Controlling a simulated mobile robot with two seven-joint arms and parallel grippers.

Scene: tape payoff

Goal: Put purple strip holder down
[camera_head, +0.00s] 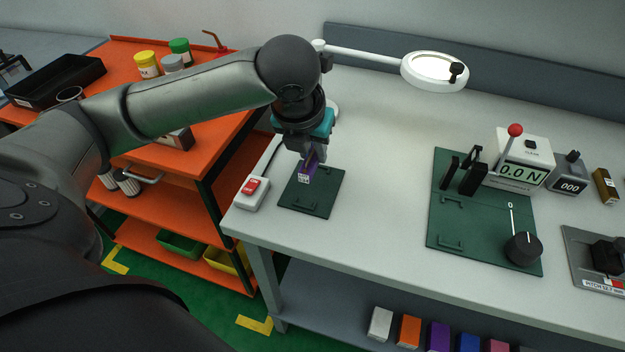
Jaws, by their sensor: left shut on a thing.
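My left gripper (312,158) points down over the small dark green mat (322,198) near the left front corner of the grey workbench. It is shut on the purple strip holder (307,172), a small purple piece with a white label. The holder is at the mat's upper left part. I cannot tell whether its lower end touches the mat. The fingers cover its upper part. My right gripper is not in view.
A white box with a red switch (252,192) stands just left of the mat. A larger green plate (462,220) carries black clamps and a 0.0 N gauge (520,168). A magnifier lamp (434,70) overhangs the back. The bench (385,190) between mat and plate is clear.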

